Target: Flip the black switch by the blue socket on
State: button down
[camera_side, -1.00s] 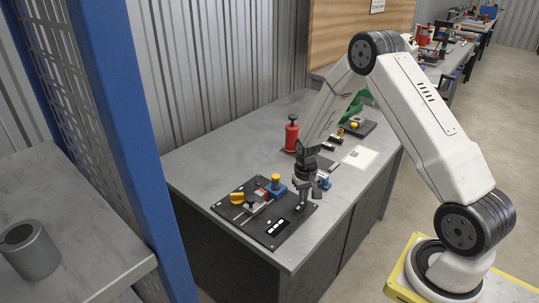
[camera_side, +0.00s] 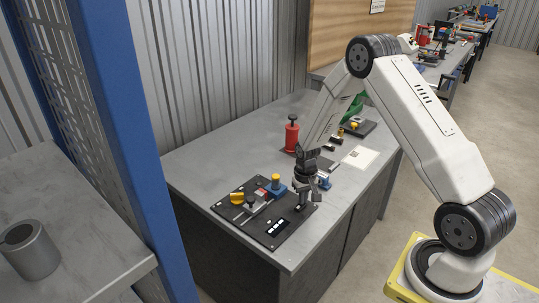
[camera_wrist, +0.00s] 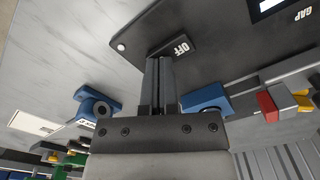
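The black switch (camera_wrist: 182,47) shows in the wrist view as a dark block marked OFF, on the dark panel (camera_wrist: 225,45). In the side view the small switch (camera_side: 299,208) is near the panel's right corner, partly hidden by my gripper. My gripper (camera_wrist: 160,60) has its fingers together with nothing visible between them. Its tips are right beside the switch; I cannot tell whether they touch. In the side view my gripper (camera_side: 303,204) points down over that corner. The blue socket (camera_wrist: 97,107) stands just off the panel; it also shows right of my gripper in the side view (camera_side: 324,183).
A red bottle-like object (camera_side: 292,135) stands behind. A white sheet (camera_side: 360,157) lies on the right of the grey bench.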

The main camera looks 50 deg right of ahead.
dwell(0.3)
jog(key=shift+r, duration=3.45)
jog(key=shift+a+r, duration=0.3)
jog(key=shift+a, duration=0.1)
jog(key=s+a+r+n+t, duration=0.1)
jog(key=s+a+r+n, duration=0.2)
jog(key=s+a, duration=0.3)
jog(key=s+a+r+n+t, duration=0.1)
jog(key=s+a+r+n, duration=0.2)
jog(key=s+a+r, duration=0.3)
jog(key=a, duration=0.3)
jog(key=shift+s+a+r+t, duration=0.2)
jog(key=shift+r+t, duration=0.1)
